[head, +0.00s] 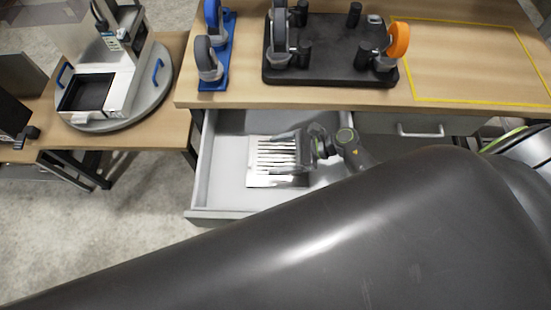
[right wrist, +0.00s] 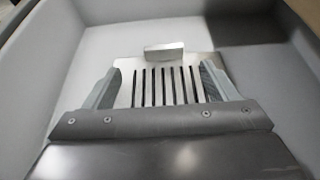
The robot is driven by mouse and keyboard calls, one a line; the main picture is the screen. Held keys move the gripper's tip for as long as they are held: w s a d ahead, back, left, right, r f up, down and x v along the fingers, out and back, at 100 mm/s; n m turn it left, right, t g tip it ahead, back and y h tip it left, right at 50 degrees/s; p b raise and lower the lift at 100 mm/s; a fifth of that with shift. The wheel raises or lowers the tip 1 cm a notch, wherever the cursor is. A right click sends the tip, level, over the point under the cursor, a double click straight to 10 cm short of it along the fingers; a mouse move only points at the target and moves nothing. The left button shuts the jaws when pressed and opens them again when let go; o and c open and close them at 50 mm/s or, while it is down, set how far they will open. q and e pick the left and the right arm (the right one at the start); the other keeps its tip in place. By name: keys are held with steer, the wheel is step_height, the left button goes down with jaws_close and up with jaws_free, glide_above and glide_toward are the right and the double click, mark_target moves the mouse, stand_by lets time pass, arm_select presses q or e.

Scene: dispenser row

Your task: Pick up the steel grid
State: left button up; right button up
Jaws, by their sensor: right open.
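The steel grid (head: 259,180) is a flat shiny plate with several dark slots, lying in the open drawer under the workbench. In the right wrist view the steel grid (right wrist: 165,83) has a small raised block (right wrist: 164,51) near its far edge. My right gripper (head: 272,153) is inside the drawer, over the grid. In the right wrist view its two fingers (right wrist: 163,82) are spread apart on either side of the slots, with nothing clamped between them. Whether the fingers touch the plate cannot be told. The near part of the grid is hidden by the gripper. My left gripper is not in view.
The bench top (head: 250,95) overhangs behind, holding a black base (head: 330,77) with caster wheels and a blue bracket (head: 213,80). A dispenser (head: 105,75) stands on the left table.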

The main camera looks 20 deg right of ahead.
mark_target(252, 157)
steer(key=b+x, duration=0.1)
steer(key=x, duration=0.7)
steer(key=shift+w+f, duration=0.1)
steer(key=shift+w, duration=0.15)
steer(key=shift+d, duration=0.1)
steer(key=c, duration=1.2)
